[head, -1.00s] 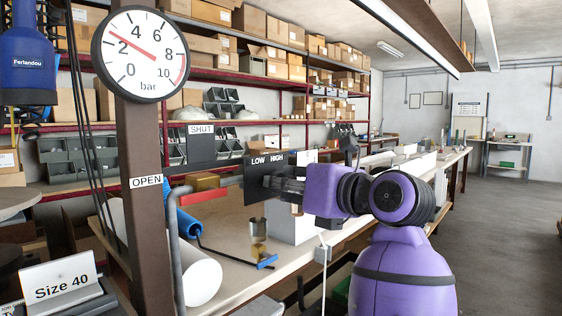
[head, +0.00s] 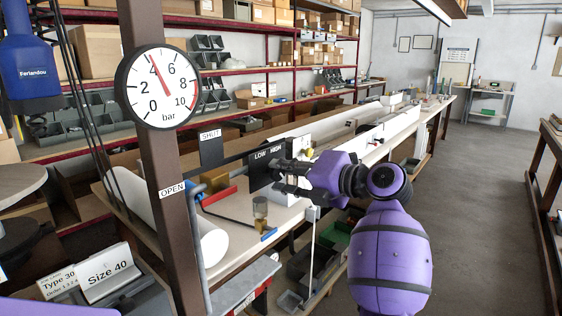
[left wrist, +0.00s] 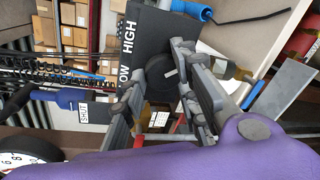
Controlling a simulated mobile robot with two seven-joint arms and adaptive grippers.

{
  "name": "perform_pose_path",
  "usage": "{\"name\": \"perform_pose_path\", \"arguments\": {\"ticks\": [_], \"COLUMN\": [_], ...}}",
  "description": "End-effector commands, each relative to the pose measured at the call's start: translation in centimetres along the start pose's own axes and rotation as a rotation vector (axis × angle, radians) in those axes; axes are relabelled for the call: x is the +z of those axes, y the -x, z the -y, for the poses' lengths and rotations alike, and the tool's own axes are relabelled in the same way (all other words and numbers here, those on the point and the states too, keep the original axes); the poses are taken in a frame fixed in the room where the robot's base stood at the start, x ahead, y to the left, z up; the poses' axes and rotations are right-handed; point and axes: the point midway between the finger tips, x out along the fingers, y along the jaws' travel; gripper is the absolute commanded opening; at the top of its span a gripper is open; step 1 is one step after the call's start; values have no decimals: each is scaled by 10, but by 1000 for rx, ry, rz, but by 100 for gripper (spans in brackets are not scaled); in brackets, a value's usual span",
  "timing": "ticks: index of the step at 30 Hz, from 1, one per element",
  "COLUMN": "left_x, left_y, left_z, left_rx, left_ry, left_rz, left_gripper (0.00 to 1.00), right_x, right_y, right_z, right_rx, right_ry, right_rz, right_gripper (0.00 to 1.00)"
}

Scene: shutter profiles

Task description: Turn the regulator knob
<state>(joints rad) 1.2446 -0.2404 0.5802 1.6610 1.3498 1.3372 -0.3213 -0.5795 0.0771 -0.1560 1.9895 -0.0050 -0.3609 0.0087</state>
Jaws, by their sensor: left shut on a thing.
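The black regulator knob (left wrist: 160,74) sits in front of the dark LOW/HIGH plate (left wrist: 143,35) in the left wrist view. My left gripper (left wrist: 158,68) has its fingers on either side of the knob and is shut on it. In the head view the gripper (head: 284,180) is at the LOW/HIGH plate (head: 265,163) and hides most of the knob. The round white pressure gauge (head: 160,88) on the brown post has its red needle near 4 bar. My right gripper is not in view.
The brown post (head: 172,215) with the OPEN label stands left of my gripper. A SHUT sign (head: 211,150), a white roll (head: 205,240) and a brass fitting (head: 260,210) are around the bench. A Size 40 sign (head: 107,266) stands front left. The aisle at right is clear.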

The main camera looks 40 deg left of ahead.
Motion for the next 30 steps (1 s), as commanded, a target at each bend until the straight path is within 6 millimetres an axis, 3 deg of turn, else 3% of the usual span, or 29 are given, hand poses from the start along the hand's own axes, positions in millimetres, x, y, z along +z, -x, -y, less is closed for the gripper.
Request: {"name": "perform_pose_path", "arguments": {"ticks": [1, 24, 25, 27, 30], "left_x": [2, 5, 5, 5, 5], "left_y": [0, -1, -1, -1, 0], "left_z": [-11, -9, -9, -9, -8], "left_rx": [10, 22, 22, 21, 20], "left_ry": [-12, -102, -101, -101, -103], "left_rz": [-6, -13, -12, -12, -12], "left_gripper": [2, 2, 32, 41, 41], "right_x": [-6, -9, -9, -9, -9], "right_y": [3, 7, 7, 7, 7], "right_z": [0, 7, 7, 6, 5], "right_rx": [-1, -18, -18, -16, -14], "right_ry": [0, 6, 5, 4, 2], "right_rz": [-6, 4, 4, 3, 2], "right_gripper": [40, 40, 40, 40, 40]}}
